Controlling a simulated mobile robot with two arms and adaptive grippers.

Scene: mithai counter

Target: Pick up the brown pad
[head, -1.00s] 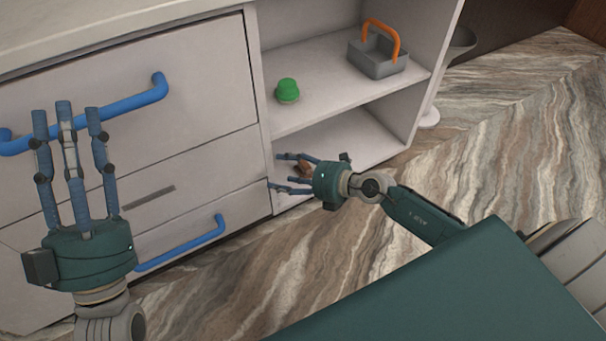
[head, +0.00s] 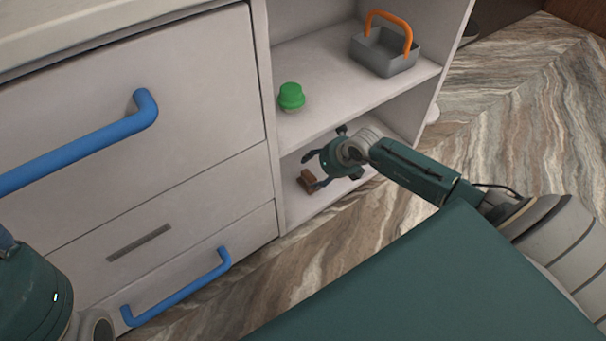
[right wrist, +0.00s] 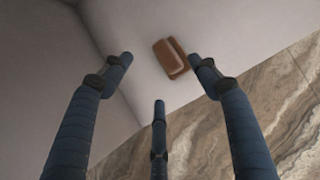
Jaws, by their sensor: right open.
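The brown pad (head: 306,181) lies on the lower shelf of the open cabinet, close to its front edge. It also shows in the right wrist view (right wrist: 170,57), beyond the fingertips and near the right finger. My right gripper (head: 313,170) is inside the lower compartment, with its fingers pointing at the pad. In the right wrist view my right gripper (right wrist: 159,76) is open and empty, its three fingers spread. Whether the right finger touches the pad is unclear. My left gripper (head: 30,285) is cut off at the lower left edge, its fingers mostly out of view.
A green-topped item (head: 291,97) and a grey caddy (head: 385,58) with an orange handle stand on the upper shelf (head: 340,92), above my right gripper. Drawers with blue handles (head: 180,290) fill the left side. The marbled floor (head: 500,130) is open at right.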

